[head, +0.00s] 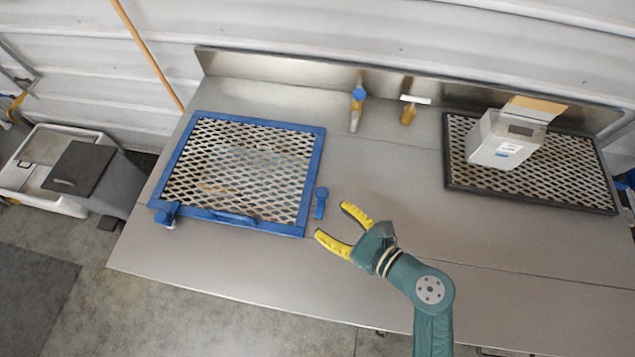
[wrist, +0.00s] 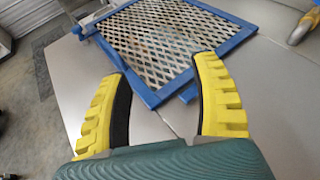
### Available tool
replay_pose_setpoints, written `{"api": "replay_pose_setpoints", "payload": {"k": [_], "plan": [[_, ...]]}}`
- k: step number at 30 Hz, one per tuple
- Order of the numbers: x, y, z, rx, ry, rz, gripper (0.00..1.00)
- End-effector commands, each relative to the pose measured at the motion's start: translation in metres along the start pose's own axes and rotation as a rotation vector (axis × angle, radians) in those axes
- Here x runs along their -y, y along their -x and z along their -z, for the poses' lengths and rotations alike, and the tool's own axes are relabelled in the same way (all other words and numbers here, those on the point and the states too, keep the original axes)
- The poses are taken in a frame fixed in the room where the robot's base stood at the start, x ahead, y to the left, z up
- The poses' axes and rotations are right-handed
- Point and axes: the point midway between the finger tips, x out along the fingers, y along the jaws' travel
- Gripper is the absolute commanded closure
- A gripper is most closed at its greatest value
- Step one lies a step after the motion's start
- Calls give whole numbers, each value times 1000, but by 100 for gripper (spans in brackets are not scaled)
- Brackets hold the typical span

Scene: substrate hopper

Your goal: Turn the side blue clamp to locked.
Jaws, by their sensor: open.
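A mesh screen in a blue frame (head: 310,180) lies on the left part of the metal table. The side blue clamp (head: 321,202) stands just off the frame's right edge, its handle running roughly along that edge. Another blue clamp (head: 168,213) is at the frame's front left corner. My gripper (head: 336,228) is open and empty, with yellow fingers, just in front and right of the side clamp and apart from it. In the wrist view my gripper (wrist: 160,72) faces the frame; a bit of blue, likely the side clamp (wrist: 188,95), shows beside the right finger, mostly hidden.
A second, black-framed mesh screen (head: 530,190) with a white box device (head: 505,140) is at the right. A blue-handled tap (head: 357,105) and a yellow fitting (head: 408,115) stand at the back. The table between the screens is clear.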

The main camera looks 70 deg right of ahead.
Motion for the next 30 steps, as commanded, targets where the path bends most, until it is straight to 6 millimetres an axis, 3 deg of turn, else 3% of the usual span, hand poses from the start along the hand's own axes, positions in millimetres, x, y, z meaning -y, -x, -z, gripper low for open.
{"api": "replay_pose_setpoints", "payload": {"k": [1,3,5,9,14,24,30], "plan": [[12,3,44,-25,-67,70,36],[24,12,65,-43,-123,135,36],[32,17,74,-49,-148,171,36],[41,16,74,-48,-153,194,36],[43,-7,74,-45,-148,188,36],[60,-89,79,-43,-149,191,36],[68,-126,82,-44,-153,193,36]]}}
